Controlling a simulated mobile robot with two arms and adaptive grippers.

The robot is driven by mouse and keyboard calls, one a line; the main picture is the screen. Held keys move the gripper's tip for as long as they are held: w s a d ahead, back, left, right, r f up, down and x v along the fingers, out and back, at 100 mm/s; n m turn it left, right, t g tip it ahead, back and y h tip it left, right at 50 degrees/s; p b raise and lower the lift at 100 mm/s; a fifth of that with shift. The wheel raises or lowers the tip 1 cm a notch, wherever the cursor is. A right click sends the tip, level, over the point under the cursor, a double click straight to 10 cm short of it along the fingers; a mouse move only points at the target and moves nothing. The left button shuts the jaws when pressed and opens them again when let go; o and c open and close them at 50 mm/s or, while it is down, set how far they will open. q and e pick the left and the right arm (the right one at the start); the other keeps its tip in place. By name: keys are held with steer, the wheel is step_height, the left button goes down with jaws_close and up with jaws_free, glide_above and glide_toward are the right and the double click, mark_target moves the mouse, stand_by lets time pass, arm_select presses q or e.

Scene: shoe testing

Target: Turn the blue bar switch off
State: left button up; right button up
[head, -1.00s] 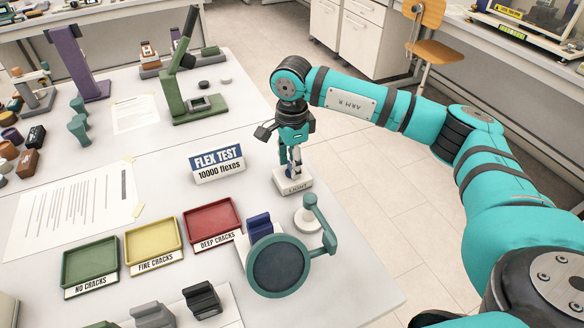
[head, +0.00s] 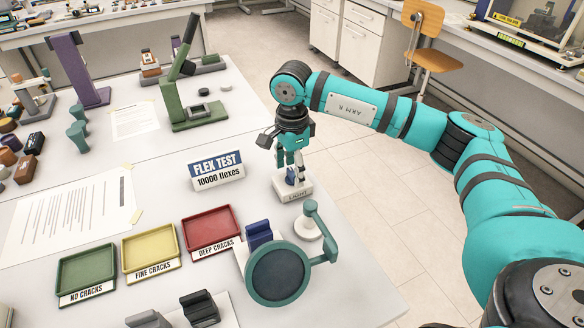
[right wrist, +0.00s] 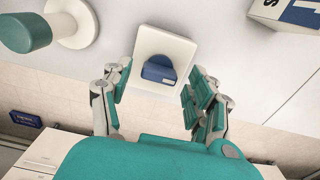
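The blue bar switch (head: 291,177) sits on a white base labelled LIGHT (head: 296,193) at the table's right edge. In the right wrist view the blue bar (right wrist: 159,70) shows on its white plate (right wrist: 150,44), with one end raised. My right gripper (head: 291,170) points down over the switch. In the right wrist view its fingers (right wrist: 157,78) are spread, one on each side of the bar, with visible gaps and nothing held. I cannot tell whether a fingertip touches the base. My left gripper is not in view.
A green-rimmed magnifier (head: 277,276) on a white round foot (head: 308,229) stands in front of the switch. The FLEX TEST sign (head: 216,170) stands to its left. Red (head: 210,228), yellow (head: 150,252) and green (head: 86,274) trays lie farther left. Floor is open to the right.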

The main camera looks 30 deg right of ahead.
mark_target(292, 172)
step_height(292, 172, up, 12)
stand_by(0.7)
steer(key=shift+f, duration=0.1)
stand_by(0.3)
